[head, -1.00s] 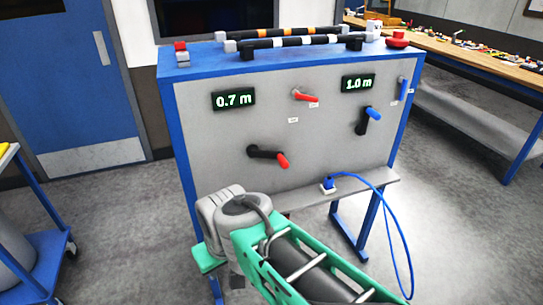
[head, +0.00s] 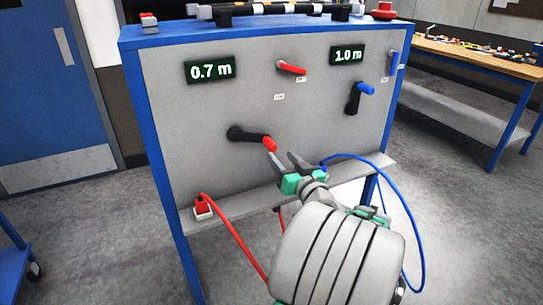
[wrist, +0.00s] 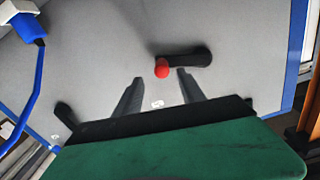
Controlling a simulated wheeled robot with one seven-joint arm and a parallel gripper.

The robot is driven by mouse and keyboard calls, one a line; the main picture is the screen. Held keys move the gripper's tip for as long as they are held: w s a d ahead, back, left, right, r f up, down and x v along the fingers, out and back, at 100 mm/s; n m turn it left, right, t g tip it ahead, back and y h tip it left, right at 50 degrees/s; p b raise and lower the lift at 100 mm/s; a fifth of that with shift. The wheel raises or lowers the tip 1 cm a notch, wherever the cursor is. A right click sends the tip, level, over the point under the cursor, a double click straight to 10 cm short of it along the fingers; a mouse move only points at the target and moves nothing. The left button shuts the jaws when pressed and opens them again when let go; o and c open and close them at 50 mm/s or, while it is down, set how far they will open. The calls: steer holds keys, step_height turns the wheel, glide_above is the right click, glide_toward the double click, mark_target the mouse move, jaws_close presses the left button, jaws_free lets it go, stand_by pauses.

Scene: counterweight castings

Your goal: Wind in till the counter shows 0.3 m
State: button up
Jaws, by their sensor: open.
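The left counter (head: 209,69) on the grey panel reads 0.7 m. The right counter (head: 348,55) reads 1.0 m. Below the left counter is a black crank with a red knob (head: 270,144), its arm pointing right. A second black crank with a blue knob (head: 366,89) sits below the right counter. My gripper (head: 281,162) is open just below and beside the red knob. In the wrist view, the red knob (wrist: 162,69) shows beyond and between the spread fingertips (wrist: 160,76); nothing is visibly held.
A red lever (head: 292,69) sits between the counters, and a blue lever (head: 393,62) at the right edge. A shelf (head: 240,201) runs below with a red plug (head: 203,206) and hanging red and blue cables. A workbench (head: 480,60) stands behind right.

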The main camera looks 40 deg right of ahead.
mark_target(274, 150)
steer(key=p+x, duration=0.1)
steer(key=x, duration=0.6)
steer(key=shift+w, duration=0.25)
steer(key=shift+c, duration=0.6)
jaws_close()
stand_by(0.4)
